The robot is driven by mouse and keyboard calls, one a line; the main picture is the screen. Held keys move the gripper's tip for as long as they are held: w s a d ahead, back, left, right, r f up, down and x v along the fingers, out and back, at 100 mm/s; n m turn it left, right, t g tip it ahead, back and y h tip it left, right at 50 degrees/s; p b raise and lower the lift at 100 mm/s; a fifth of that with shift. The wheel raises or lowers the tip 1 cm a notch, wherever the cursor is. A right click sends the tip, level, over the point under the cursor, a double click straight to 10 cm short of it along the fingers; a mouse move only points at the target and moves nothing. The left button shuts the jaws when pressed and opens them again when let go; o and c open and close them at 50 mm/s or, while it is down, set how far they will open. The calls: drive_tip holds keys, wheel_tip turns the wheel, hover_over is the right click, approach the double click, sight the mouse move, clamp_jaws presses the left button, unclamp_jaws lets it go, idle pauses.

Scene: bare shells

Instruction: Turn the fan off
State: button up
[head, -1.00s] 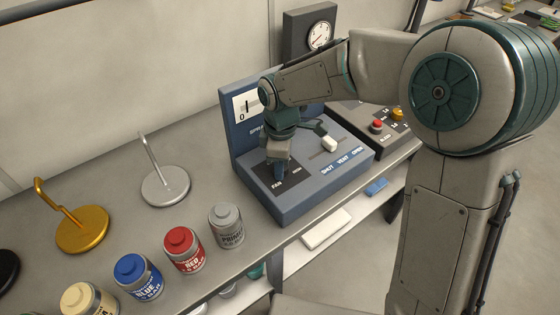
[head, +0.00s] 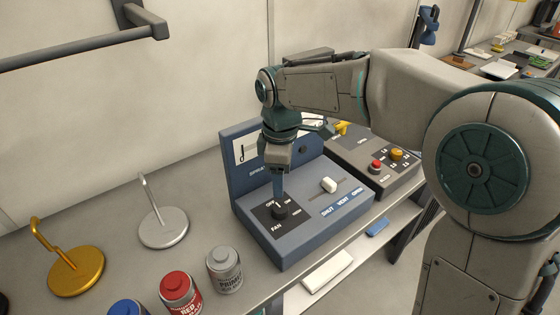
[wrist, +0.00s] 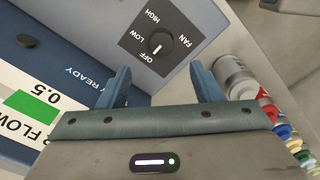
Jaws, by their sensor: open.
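The fan knob (head: 280,212) is a round black dial on a dark plate at the front left of the blue-grey control box (head: 310,222). In the wrist view the knob (wrist: 161,41) has a white pointer line, which appears to aim at the OFF label. LOW and HIGH are marked around it. My gripper (head: 279,197) points down just above the knob. In the wrist view its two fingers (wrist: 160,70) are apart with nothing between them, and the knob shows clear of them. The head view partly hides the gap between fingers and knob.
A white slider handle (head: 329,185) marked SHUT, VENT, OPEN is right of the knob. A grey box with a red button (head: 375,166) stands beyond. Grey (head: 224,270) and red (head: 179,292) paint cans and a silver stand (head: 163,228) are on the left.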

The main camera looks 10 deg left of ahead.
wheel_tip(320, 180, up, 4)
idle(0.5)
drive_tip(key=s+d+f+m+t, duration=0.1)
drive_tip(key=s+d+f+m, duration=0.1)
drive_tip(key=s+d+m, duration=0.2)
drive_tip(key=s+d+f+m+t, duration=0.1)
drive_tip(key=s+d+m, duration=0.4)
drive_tip(key=d, duration=0.8)
drive_tip(key=s+d+f+m+t, duration=0.1)
drive_tip(key=s+d+f+m, duration=0.1)
drive_tip(key=s+d+m, duration=0.3)
drive_tip(key=d+m, duration=0.4)
drive_tip(key=m, duration=0.1)
drive_tip(key=shift+d+f, duration=0.15)
drive_tip(key=shift+f, duration=0.2)
